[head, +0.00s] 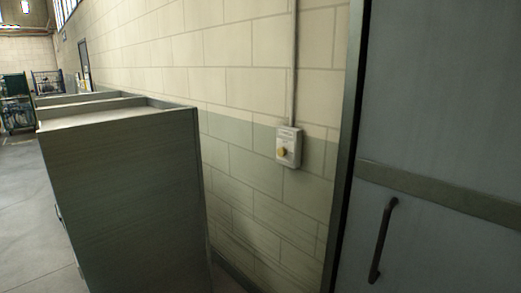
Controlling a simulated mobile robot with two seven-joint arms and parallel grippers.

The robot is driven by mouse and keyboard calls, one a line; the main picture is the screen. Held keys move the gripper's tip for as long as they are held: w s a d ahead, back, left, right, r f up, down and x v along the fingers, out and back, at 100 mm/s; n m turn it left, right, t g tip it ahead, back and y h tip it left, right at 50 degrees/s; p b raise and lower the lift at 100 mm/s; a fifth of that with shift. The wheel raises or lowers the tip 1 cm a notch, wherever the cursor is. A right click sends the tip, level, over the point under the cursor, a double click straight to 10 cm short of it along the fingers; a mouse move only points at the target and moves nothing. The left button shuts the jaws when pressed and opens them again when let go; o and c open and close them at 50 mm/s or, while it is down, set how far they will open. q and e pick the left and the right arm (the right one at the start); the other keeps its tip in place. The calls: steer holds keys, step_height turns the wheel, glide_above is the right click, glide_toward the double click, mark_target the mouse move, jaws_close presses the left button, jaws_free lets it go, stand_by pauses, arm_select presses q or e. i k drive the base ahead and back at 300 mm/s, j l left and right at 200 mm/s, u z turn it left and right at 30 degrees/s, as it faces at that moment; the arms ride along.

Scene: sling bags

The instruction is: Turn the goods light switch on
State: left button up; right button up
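A small white switch box (288,147) is fixed to the block wall, between a cabinet on the left and a door on the right. A thin vertical conduit runs up the wall from the top of the box. Whether the switch is on or off cannot be told. Neither of my grippers shows in the head view.
A tall grey-green cabinet (125,200) stands left of the switch, with more cabinets behind it. A grey door (450,100) with a dark handle (383,240) fills the right side. Wheeled cages (48,82) stand far left. Open floor (28,220) shows at left.

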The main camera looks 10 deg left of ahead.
mark_target(281, 151)
steer(key=i+l+u, duration=0.2)
steer(key=l+u, duration=0.25)
steer(key=l, duration=0.15)
steer(key=i+l+u, duration=0.2)
steer(key=l, duration=0.15)
steer(key=l+u, duration=0.2)
steer(key=l, duration=0.55)
steer(key=i+j+u, duration=0.15)
steer(key=u, duration=0.15)
steer(key=i+j+u, duration=0.25)
steer(key=k+l, duration=0.05)
